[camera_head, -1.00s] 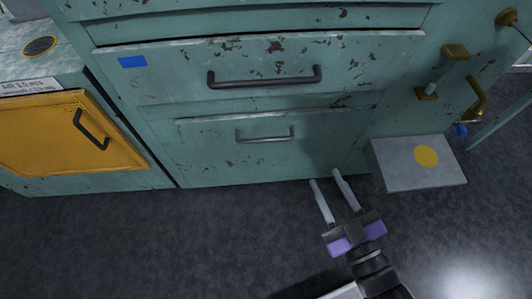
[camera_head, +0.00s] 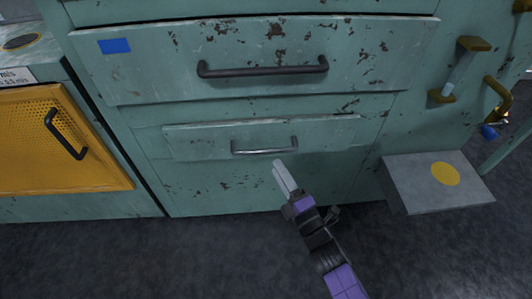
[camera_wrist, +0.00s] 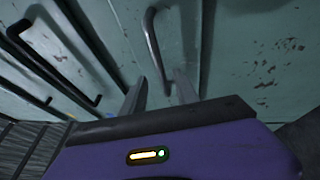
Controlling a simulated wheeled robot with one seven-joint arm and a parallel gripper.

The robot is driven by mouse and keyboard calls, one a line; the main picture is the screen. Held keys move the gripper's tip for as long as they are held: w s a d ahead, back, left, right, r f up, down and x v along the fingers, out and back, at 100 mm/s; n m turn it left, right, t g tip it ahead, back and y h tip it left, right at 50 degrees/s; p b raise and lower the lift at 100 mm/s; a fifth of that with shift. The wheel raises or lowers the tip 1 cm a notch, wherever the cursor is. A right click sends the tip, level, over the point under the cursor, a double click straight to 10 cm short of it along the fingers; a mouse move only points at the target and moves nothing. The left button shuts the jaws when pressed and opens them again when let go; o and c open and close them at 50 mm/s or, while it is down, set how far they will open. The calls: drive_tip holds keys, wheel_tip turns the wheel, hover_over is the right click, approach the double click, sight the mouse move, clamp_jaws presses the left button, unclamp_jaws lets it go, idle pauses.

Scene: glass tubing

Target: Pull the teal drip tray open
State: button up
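The teal drip tray (camera_head: 190,141) is a low, worn front with a thin grey bar handle (camera_head: 264,151), below a larger drawer. I cannot tell whether it stands out from the cabinet. My gripper (camera_head: 279,166) is just below the right part of that handle, its fingers seen nearly edge-on and overlapping. In the wrist view, my gripper (camera_wrist: 161,80) has its two fingers apart. The grey handle (camera_wrist: 154,40) runs down toward the gap between them, and its near end appears to lie between the fingertips. No grip on it shows.
A larger teal drawer (camera_head: 150,84) with a black handle (camera_head: 262,70) is above. A yellow mesh door (camera_head: 30,140) is at left. A grey block with a yellow disc (camera_head: 415,180) and brass fittings (camera_head: 470,45) are at right. Dark floor (camera_head: 150,255) in front is clear.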

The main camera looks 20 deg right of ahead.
sight(267, 151)
drive_tip(key=shift+b+x, duration=0.4)
drive_tip(key=shift+x, duration=3.5)
clamp_jaws()
